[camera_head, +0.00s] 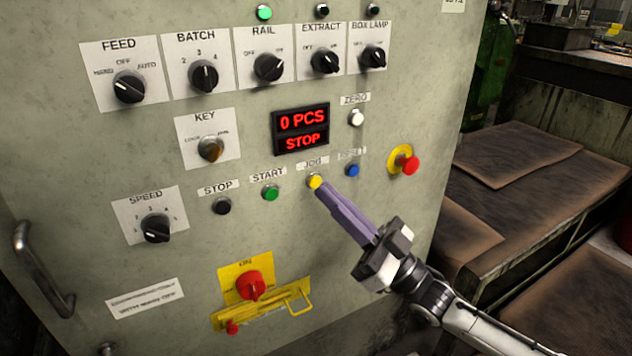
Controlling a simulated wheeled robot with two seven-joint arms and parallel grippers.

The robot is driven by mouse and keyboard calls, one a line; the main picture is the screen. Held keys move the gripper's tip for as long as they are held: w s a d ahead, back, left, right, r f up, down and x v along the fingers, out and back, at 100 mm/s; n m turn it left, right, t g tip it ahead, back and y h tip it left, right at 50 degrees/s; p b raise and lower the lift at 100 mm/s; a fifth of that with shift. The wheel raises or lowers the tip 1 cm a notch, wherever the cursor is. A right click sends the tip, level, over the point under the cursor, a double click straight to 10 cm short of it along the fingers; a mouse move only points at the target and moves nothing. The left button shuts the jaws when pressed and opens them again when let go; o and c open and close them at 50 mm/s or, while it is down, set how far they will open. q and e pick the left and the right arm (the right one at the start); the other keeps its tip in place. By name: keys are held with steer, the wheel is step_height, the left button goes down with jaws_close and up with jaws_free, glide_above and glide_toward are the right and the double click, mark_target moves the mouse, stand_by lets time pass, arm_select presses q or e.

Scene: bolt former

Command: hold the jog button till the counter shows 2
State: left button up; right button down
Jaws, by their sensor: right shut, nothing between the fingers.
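The yellow jog button (315,181) is on the grey-green control panel (400,100), under its JOG label. The counter display (301,129) shows "0 PCS" in red, with "STOP" below it. My right gripper (324,190) is shut and empty, with its purple fingertips right at the lower right edge of the jog button. I cannot tell whether the tips touch or press it. My left gripper is not in view.
The green start button (270,192) is left of jog, and a blue button (352,170) is right of it. A red emergency button (409,165) sits farther right. A red main switch (250,285) is below. Brown-topped benches (560,200) stand at the right.

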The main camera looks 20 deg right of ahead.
steer(key=shift+w, duration=0.15)
stand_by(0.6)
steer(key=shift+w, duration=0.3)
